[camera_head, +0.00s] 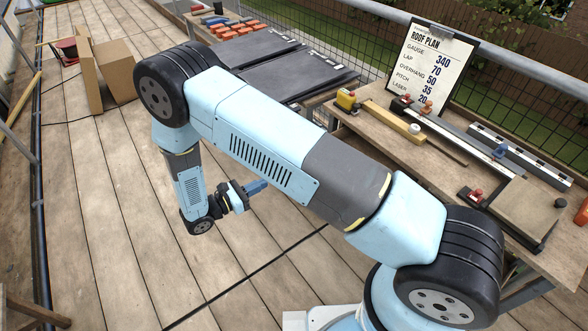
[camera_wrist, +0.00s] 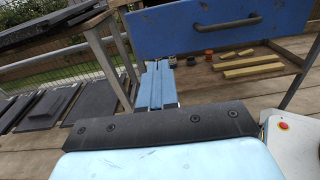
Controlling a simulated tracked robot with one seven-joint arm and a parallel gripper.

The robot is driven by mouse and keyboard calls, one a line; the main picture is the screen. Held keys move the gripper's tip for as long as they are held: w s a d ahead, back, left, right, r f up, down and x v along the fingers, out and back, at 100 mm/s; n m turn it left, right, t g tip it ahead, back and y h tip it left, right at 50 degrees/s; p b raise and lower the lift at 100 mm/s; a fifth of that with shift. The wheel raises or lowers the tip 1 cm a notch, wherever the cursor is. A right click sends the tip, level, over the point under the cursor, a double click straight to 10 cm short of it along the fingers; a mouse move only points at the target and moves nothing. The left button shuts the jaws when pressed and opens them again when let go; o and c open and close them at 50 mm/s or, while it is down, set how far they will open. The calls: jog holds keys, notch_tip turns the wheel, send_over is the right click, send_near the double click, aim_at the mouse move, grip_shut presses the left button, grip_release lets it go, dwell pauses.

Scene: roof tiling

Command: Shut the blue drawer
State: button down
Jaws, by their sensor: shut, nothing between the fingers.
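The blue drawer (camera_wrist: 190,38) shows its front panel across the top right of the wrist view, with a dark bar handle (camera_wrist: 228,22) in its middle. How far it stands out from the bench cannot be told, and I do not see it in the head view. My gripper (camera_wrist: 157,66) is shut and empty, with its blue fingers side by side just below the panel's lower left part. Whether the fingertips touch the panel cannot be told. In the head view my gripper (camera_head: 264,185) is above the plank deck, left of the workbench (camera_head: 455,172).
Yellow wood strips (camera_wrist: 250,63) and small cans lie on a low shelf below the drawer. Dark slates (camera_head: 290,70) are stacked beyond the bench. A cardboard box (camera_head: 115,72) stands at the far left. The deck (camera_head: 110,200) around my gripper is clear.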

jog(key=x, duration=1.3)
jog(key=shift+w+d+f, duration=0.2)
jog(key=shift+w+f, duration=0.05)
jog(key=shift+f, duration=0.05)
